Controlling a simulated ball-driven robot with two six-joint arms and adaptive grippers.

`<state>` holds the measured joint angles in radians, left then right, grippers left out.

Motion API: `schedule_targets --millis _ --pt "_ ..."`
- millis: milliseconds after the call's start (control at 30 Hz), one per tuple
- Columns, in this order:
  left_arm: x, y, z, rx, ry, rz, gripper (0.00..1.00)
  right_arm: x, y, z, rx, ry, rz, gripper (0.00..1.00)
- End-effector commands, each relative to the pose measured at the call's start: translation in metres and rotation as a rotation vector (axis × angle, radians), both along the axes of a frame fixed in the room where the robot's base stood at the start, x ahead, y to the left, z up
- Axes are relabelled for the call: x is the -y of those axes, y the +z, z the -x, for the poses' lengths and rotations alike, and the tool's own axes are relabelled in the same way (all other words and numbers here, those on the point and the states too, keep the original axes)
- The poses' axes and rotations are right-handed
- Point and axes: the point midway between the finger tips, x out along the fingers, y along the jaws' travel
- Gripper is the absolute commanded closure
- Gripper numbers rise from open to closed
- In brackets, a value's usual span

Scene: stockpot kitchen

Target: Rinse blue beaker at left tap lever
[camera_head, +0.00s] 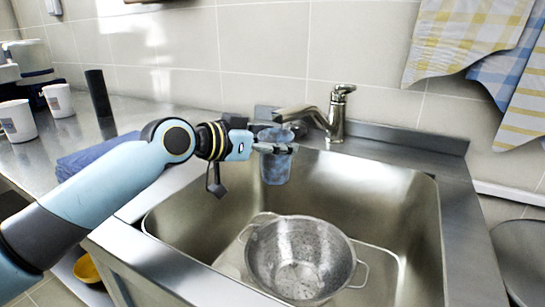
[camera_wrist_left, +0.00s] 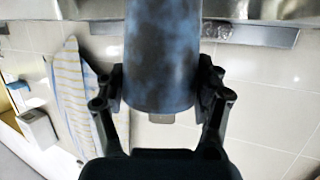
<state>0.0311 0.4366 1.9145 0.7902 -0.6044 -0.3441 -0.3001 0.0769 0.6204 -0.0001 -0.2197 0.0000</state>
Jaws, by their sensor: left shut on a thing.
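The blue mottled beaker (camera_head: 276,168) is held upright over the left back part of the sink. My left gripper (camera_head: 274,145) is shut on it, with fingers on its sides. In the left wrist view the beaker (camera_wrist_left: 162,55) fills the top middle between the finger pads of the gripper (camera_wrist_left: 162,88). The metal tap (camera_head: 337,118) stands behind the sink, its lever (camera_head: 344,89) on top. Its spout (camera_head: 300,114) reaches left towards the beaker's mouth. I cannot tell whether water runs. My right gripper is not in view.
A metal colander (camera_head: 300,262) sits in the sink (camera_head: 400,200). White mugs (camera_head: 17,121), a dark cylinder (camera_head: 98,92) and a folded blue cloth (camera_head: 95,157) are on the left counter. Towels (camera_head: 470,35) hang at the upper right. The sink's right side is free.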

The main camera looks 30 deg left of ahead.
Motion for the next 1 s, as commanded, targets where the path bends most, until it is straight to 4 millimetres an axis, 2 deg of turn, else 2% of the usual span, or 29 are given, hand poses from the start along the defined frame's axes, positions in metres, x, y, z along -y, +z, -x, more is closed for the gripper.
schedule_targets --millis 333,1000 --pt "0.005 0.0 -0.003 0.001 0.0 0.001 0.62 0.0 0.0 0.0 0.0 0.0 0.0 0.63" --pt "-0.005 0.0 0.003 0.0 0.0 0.002 0.62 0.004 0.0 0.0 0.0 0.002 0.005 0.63"
